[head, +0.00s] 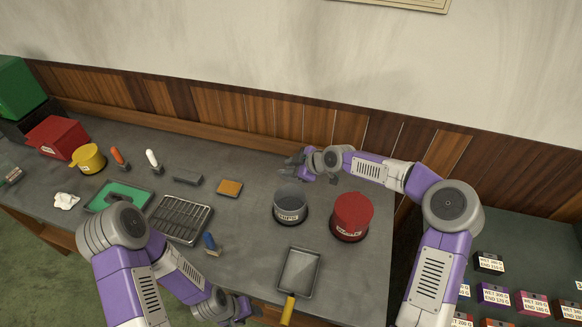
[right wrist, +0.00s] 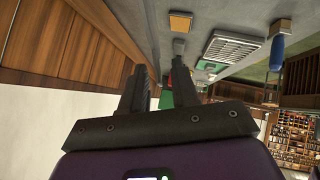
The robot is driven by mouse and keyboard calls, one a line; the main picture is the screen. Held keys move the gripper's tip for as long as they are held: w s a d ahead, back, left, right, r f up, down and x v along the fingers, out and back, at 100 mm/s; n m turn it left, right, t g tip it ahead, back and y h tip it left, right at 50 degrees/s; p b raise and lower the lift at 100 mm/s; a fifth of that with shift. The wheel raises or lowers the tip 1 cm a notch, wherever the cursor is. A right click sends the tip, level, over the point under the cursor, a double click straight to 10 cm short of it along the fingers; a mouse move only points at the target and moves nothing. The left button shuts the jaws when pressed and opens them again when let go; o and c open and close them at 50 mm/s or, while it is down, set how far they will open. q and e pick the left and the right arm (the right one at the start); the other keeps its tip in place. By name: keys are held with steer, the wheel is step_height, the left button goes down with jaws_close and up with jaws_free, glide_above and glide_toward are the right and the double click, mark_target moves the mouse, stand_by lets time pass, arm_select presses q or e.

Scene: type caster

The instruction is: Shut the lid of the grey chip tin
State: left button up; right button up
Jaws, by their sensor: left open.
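The grey chip tin (head: 290,214) stands upright on the bench, right of the middle in the head view, with a white label on its front. Its round top looks like an open grey hollow; I cannot make out a separate lid. My right gripper (head: 296,166) is just behind the tin, near the wall, pointing left, apart from the tin. Its two dark fingers (right wrist: 150,85) stand apart with nothing between them in the right wrist view. My left gripper (head: 256,311) is open and low at the bench's front edge, well in front of the tin.
A red tin (head: 351,217) stands close right of the grey tin. A dustpan (head: 298,272) with a yellow handle lies in front. A slotted tray (head: 181,219), an orange block (head: 229,188) and a blue-handled tool (head: 210,243) lie to the left. The wood-panelled wall (head: 240,120) bounds the back.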

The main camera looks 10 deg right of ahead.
steer(key=shift+c, duration=0.3)
jaws_close()
stand_by(1.1)
